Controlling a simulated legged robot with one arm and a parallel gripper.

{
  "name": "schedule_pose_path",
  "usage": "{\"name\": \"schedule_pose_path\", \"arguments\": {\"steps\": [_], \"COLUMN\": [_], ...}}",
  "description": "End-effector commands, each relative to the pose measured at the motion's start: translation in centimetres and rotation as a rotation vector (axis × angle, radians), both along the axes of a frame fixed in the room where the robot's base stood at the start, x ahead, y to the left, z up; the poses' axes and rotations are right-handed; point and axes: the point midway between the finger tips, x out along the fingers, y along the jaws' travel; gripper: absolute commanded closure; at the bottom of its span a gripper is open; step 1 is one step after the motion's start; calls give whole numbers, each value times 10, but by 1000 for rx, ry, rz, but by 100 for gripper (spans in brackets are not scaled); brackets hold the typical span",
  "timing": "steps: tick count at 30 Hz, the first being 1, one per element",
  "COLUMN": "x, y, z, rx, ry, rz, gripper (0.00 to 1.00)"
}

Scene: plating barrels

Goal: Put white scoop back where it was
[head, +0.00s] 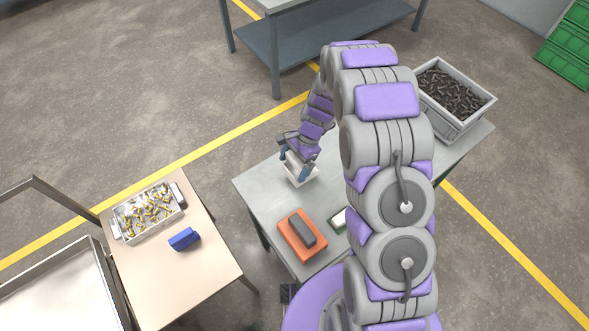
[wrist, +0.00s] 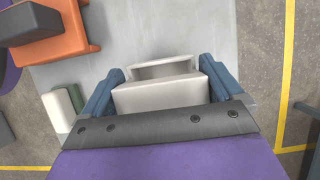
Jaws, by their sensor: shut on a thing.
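The white scoop (head: 301,174) is at the left part of the grey table (head: 262,186), under my gripper (head: 297,155). In the wrist view the white scoop (wrist: 160,96) sits between the two blue fingers of my gripper (wrist: 160,84), with its hollow box shape showing. My gripper is shut on it. I cannot tell whether the scoop touches the table top or hangs just above it. Part of the scoop is hidden by the fingers and the wrist.
An orange tray (head: 289,238) bearing a dark grey block (head: 302,232) and a green-and-white item (head: 339,219) are on the grey table's near side. A grey crate of dark bolts (head: 466,124) stands at its far right. A beige table (head: 205,262) bears a brass-parts basket (head: 150,234) and blue block (head: 184,239).

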Motion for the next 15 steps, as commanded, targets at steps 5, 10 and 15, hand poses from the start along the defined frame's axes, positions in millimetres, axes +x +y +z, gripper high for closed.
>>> {"name": "schedule_pose_path", "arguments": {"steps": [5, 10, 15], "x": [-1, 0, 0], "y": [2, 0, -2], "z": [-27, -31, -31], "rx": [-2, 0, 2], "ry": [3, 0, 0], "rz": [-1, 0, 1], "gripper": [55, 55, 55]}}
